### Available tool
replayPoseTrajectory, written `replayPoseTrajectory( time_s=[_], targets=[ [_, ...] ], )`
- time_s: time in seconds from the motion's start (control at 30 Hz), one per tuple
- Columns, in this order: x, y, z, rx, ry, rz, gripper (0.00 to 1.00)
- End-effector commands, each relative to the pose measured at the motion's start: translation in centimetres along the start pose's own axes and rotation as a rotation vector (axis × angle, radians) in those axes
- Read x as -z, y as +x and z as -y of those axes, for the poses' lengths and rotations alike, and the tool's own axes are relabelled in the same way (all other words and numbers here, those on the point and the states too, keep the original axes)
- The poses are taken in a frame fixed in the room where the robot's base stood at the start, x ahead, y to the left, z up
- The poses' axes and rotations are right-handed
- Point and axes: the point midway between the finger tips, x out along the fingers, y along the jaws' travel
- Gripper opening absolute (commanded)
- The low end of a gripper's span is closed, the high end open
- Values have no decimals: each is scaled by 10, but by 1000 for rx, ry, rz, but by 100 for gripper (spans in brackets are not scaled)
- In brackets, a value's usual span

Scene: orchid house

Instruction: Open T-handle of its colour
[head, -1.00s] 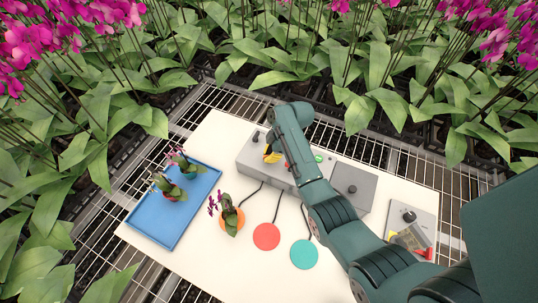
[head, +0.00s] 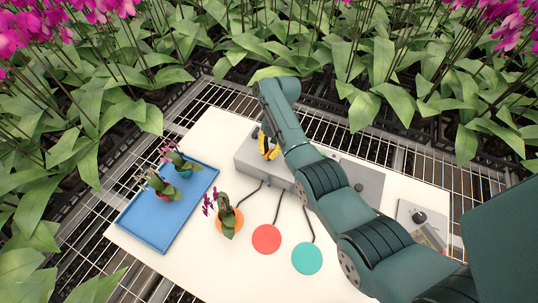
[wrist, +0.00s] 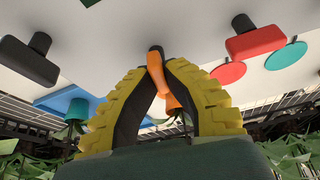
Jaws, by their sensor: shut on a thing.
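In the wrist view, my gripper (wrist: 160,65) is shut on an orange T-handle (wrist: 168,92), whose bar runs lengthwise between the yellow-ridged fingers. In the head view, my gripper (head: 268,148) is at the left part of the grey box (head: 243,160), and the fingers hide the handle there. A black handle (wrist: 28,62) and a red handle (wrist: 257,42) flank it in the wrist view, their bars crosswise to the orange one. An orchid (head: 227,214) stands on an orange disc (head: 237,232), joined by a cord to the box.
A red disc (head: 266,239) and a teal disc (head: 307,258) lie on the white table (head: 190,265), also with cords. A blue tray (head: 150,232) with potted orchids is at the left. A small grey box with a black knob (head: 419,216) is at the right. Tall orchids crowd the back.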

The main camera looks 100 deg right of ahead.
Motion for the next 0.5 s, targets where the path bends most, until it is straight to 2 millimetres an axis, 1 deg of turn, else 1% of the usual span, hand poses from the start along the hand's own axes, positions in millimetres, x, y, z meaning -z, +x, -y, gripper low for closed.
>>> replayPoseTrajectory(
  time_s=[0.03,0.23,0.5],
  targets=[
    [-1,5,0,14,-27,-1,0],
    [-1,4,0,51,-119,-1,0],
    [0,4,1,75,-173,-3,0]
  ],
)
